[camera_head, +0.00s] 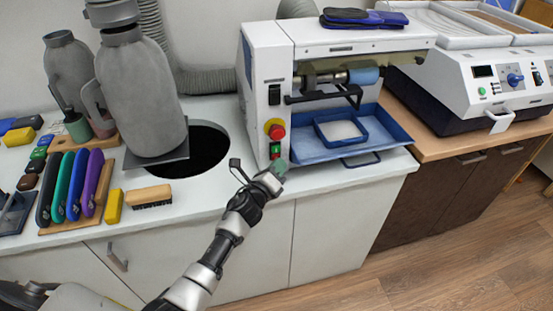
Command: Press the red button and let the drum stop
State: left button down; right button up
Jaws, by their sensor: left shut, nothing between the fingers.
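The white machine (262,75) stands on the counter with a blue drum (364,76) on a shaft in its open front. Whether the drum turns cannot be told from one frame. A large red button (277,131) on a yellow collar is on the machine's narrow front panel. Below it is a small control (275,152) with red and green parts. My left gripper (279,168) is shut and empty, its tip close to the lower panel, below the red button. Whether it touches the panel cannot be told. My right gripper is not in view.
A blue tray (398,130) with a smaller tray inside sits under the drum. Left are a round dark hole (222,150) in the counter, a grey can (145,95), coloured insoles and a brush (148,196). Another white machine (490,85) stands at right.

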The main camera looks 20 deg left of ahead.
pick_arm(q)
jog(key=shift+s, duration=0.1)
jog(key=shift+s+d, duration=0.45)
jog(key=shift+s, duration=0.25)
jog(key=shift+s+d+p, duration=0.15)
jog(key=shift+s+d, duration=0.55)
jog(key=shift+s, duration=0.3)
jog(key=shift+s+d+p, duration=0.15)
jog(key=shift+s+d, duration=0.55)
jog(key=shift+s, duration=0.3)
jog(key=shift+f, duration=0.1)
jog(key=s+a+f+n+g+y, duration=0.2)
jog(key=s+f+n+g, duration=0.2)
jog(key=s+f+n, duration=0.75)
jog(key=s+a+f+n+g+y, duration=0.1)
jog(key=s+f+n+g, duration=0.4)
jog(key=f, duration=1.4)
jog(key=s+a+f+n+g, duration=0.1)
jog(key=s+f+n+g, duration=0.1)
jog(key=s, duration=0.9)
jog(key=s+a+f+n+g, duration=0.2)
jog(key=s+f, duration=0.5)
jog(key=s, duration=0.4)
jog(key=s+a+f+n+g+y, duration=0.1)
jog(key=s+f+n+g, duration=0.3)
jog(key=s, duration=0.7)
jog(key=shift+a+f+n, duration=0.25)
jog(key=shift+f+n, duration=0.45)
jog(key=shift+n, duration=0.15)
